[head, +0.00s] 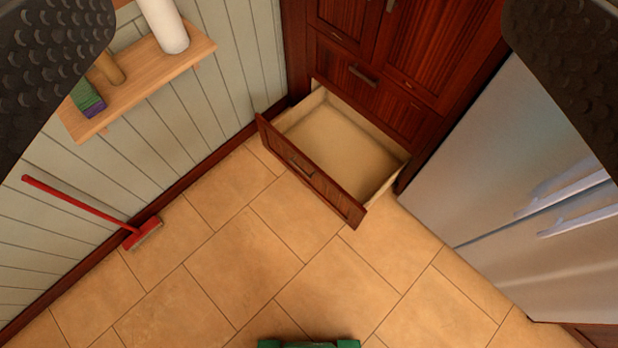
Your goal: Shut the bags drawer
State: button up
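An open drawer (307,173) juts out low from the dark red wooden cabinet, at the upper middle of the head view. Its front panel has a dark bar handle, and its light inside looks empty. No label marks it as the bags drawer. My gripper (309,85) shows as two dark textured fingers at the upper left and upper right corners. They are wide apart with nothing between them. The drawer lies beyond them, well below and apart from the fingers.
A steel fridge (500,190) stands right of the cabinet (390,60). On the left, a wooden shelf (140,75) holds a white roll and a sponge. A red broom (145,232) leans at the wall. The tiled floor (260,260) before the drawer is clear.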

aim_at(341, 156)
jog(key=u, duration=0.9)
jog(key=k, duration=0.75)
jog(key=z, duration=1.15)
jog(key=i, duration=1)
